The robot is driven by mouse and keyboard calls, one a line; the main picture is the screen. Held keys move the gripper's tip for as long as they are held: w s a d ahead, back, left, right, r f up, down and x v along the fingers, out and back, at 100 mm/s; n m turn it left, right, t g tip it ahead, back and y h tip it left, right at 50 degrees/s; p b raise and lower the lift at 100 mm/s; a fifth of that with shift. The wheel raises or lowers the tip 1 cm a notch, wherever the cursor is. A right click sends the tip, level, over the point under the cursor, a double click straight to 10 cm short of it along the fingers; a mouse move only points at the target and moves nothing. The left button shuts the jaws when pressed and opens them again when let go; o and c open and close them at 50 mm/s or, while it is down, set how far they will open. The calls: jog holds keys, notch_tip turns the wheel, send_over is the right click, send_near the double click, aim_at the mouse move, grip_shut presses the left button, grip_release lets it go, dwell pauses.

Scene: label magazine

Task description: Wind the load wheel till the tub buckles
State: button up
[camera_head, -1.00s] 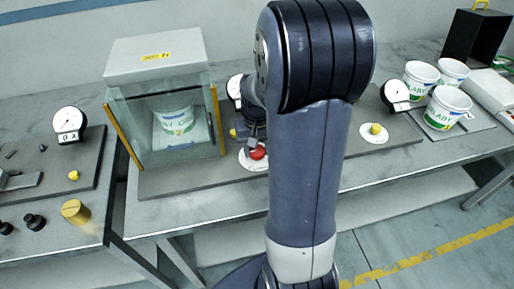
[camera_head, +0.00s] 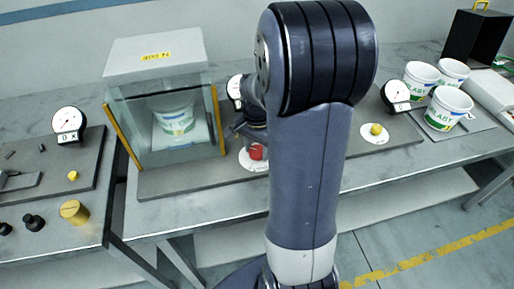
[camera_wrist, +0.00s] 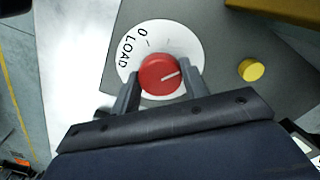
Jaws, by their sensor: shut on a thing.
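The load wheel (camera_wrist: 158,68) is a red knob with a white pointer line, on a white disc marked "0" and "LOAD" in the wrist view. My gripper (camera_wrist: 161,77) is shut on it, one finger on each side. The pointer line points right, away from the 0. In the head view the red wheel (camera_head: 256,152) shows just left of my arm. The tub (camera_head: 174,115), white with green and blue print, stands upright behind the clear front of the press box (camera_head: 150,60). I see no clear buckle in its wall. A dial (camera_head: 234,87) beside the box is mostly hidden by my arm.
A yellow button (camera_wrist: 251,69) sits right of the wheel in the wrist view. Several spare tubs (camera_head: 448,107) stand at the right. Another dial (camera_head: 396,96) and yellow knob (camera_head: 376,129) are right of my arm. A left bench holds a dial (camera_head: 68,124) and weights (camera_head: 74,212).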

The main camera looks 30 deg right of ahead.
aim_at(257, 150)
jog(key=shift+m, duration=0.3)
jog(key=o, duration=1)
jog(key=shift+r, duration=0.1)
notch_tip(257, 150, up, 11)
jog(key=shift+f, duration=0.2)
notch_tip(257, 150, down, 11)
jog(key=shift+r, duration=0.1)
dwell(0.6)
